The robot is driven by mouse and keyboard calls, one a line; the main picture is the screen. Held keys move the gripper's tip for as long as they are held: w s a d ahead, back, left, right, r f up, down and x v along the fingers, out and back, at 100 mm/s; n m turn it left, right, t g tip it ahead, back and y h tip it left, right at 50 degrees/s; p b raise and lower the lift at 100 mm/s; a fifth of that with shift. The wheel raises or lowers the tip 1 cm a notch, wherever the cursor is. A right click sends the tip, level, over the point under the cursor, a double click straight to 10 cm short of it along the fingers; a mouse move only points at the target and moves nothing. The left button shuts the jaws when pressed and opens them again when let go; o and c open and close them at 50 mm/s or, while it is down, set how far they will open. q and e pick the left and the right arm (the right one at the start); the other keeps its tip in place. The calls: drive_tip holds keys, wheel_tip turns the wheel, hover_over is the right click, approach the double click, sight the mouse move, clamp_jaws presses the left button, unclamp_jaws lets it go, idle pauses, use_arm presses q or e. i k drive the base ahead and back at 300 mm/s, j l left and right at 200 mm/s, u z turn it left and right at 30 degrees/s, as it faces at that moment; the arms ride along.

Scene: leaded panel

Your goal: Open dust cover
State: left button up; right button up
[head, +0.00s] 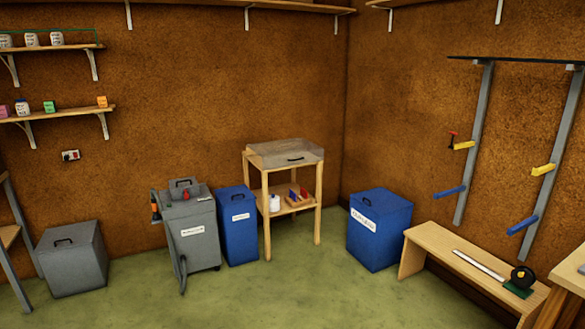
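A greyish, see-through dust cover (285,150) sits on top of a small wooden stand (267,215) against the back wall. It appears closed, lying over the stand's top. A dark handle (295,158) is on its front face. What lies under the cover cannot be made out. Neither of my grippers shows in the head view.
A blue bin (237,240) and a grey machine (190,240) with a hose stand left of the stand. A blue box (380,245) and a wooden bench (445,250) are to the right. A grey box (72,268) is far left. The green floor (270,300) in front is clear.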

sight(262, 147)
drive_tip(key=i+z, duration=0.2)
drive_tip(key=i, duration=1.3)
